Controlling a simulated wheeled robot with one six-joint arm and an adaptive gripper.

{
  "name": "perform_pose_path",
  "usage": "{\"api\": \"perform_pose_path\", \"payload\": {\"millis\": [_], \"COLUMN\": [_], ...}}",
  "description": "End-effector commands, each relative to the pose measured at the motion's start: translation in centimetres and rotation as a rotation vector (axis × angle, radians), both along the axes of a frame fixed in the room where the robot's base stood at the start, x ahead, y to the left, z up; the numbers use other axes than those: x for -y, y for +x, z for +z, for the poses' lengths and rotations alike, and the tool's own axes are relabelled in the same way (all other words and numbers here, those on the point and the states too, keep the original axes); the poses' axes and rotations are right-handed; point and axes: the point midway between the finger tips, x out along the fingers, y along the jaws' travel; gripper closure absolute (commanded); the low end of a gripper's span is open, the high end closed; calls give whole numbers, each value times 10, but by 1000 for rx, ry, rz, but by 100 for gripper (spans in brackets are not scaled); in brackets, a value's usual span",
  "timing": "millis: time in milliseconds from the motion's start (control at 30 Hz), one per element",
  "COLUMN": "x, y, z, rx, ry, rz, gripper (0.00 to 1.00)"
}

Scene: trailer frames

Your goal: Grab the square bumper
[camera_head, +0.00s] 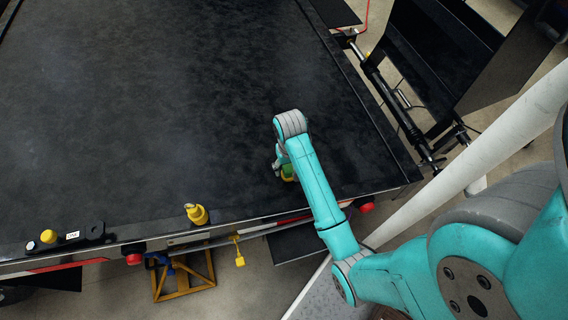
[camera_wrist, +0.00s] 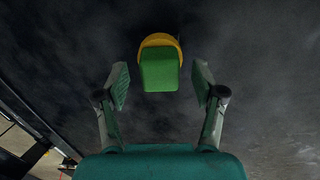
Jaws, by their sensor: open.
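A square-faced green block with a rounded yellow part behind it, which I take as the square bumper (camera_wrist: 159,72), shows in the wrist view on the dark trailer surface. My gripper (camera_wrist: 161,80) is open, with one finger at each side of the block and a visible gap on both sides. I cannot tell how far ahead of the fingertips the block is. My arm hides most of the gripper there.
The black trailer bed (camera_head: 190,110) is mostly bare. A yellow piece (camera_head: 196,214) stands at its front edge. A black bracket (camera_head: 80,239) and a yellow knob (camera_head: 48,236) are at the left front. A black cylinder (camera_head: 398,108) runs along the right side.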

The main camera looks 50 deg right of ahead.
Motion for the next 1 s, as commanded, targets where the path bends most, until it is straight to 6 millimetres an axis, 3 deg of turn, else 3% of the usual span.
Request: {"api": "perform_pose_path", "payload": {"millis": [100,367,600,633,1000], "x": [-2,-2,-2,-2,-2], "y": [-7,-7,-7,-7,-5], "z": [-9,-11,-11,-11,-8], "rx": [-1,1,0,0,1], "ry": [1,-1,0,0,-1], "rz": [-1,-1,-1,-1,-1], "gripper": [31,31,91,95,96]}}
